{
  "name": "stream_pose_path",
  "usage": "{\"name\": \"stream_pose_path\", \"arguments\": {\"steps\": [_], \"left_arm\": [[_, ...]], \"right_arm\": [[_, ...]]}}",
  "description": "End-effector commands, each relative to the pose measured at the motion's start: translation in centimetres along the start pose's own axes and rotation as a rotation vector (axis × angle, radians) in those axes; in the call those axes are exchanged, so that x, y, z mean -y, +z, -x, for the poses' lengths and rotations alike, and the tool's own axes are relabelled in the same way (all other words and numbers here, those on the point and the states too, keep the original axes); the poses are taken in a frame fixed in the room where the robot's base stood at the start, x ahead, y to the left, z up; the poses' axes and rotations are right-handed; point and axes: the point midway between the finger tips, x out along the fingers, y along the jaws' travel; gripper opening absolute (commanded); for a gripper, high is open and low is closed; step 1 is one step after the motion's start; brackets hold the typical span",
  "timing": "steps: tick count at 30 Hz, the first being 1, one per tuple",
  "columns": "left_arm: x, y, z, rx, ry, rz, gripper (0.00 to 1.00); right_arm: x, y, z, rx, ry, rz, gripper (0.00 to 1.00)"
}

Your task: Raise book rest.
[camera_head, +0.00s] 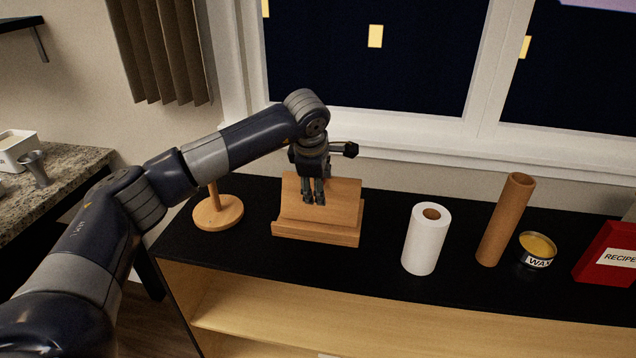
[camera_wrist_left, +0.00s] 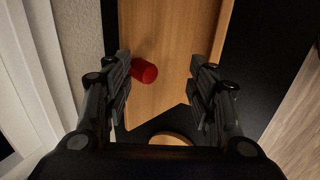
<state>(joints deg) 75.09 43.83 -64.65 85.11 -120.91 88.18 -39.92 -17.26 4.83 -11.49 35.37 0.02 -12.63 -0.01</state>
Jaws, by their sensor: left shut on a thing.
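The book rest (camera_head: 345,208) is a light wooden board with a ledge along its front. It appears to stand on the black top of the shelf unit, leaning back. My left gripper (camera_head: 314,198) reaches down over its upper middle, fingers pointing down, and is shut on the board. In the left wrist view the wooden board (camera_wrist_left: 180,40) shows between the two fingers (camera_wrist_left: 163,88). My right gripper is in neither view.
A wooden stand with a round base (camera_head: 218,213) is close on the left. A paper roll (camera_head: 426,240), cardboard tube (camera_head: 505,220), wax tin (camera_head: 537,251) and red recipe box (camera_head: 606,254) stand right. The window is behind.

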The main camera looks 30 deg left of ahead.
Motion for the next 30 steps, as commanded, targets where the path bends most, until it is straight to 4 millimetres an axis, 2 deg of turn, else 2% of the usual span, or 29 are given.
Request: {"name": "stream_pose_path", "arguments": {"steps": [1,2,12,16,21,30], "left_arm": [[0.8,-0.1,-0.1,-0.008,-0.022,-0.005,0.4],[0.8,-0.1,0.4,-0.008,-0.021,-0.006,0.4],[0.2,0.1,8.1,-0.001,0.0,-0.002,0.4],[0.2,0.1,10.3,0.0,0.005,-0.001,0.4],[0.1,0.1,11.7,0.0,0.005,0.0,0.4],[0.1,0.1,12.0,0.001,0.007,0.001,0.4]], "right_arm": [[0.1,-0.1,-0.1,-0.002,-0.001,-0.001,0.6],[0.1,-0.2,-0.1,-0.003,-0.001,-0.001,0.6],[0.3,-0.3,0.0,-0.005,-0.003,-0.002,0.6],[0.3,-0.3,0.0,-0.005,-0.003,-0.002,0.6],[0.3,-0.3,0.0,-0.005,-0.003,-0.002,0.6],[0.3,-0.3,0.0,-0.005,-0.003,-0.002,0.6]]}}
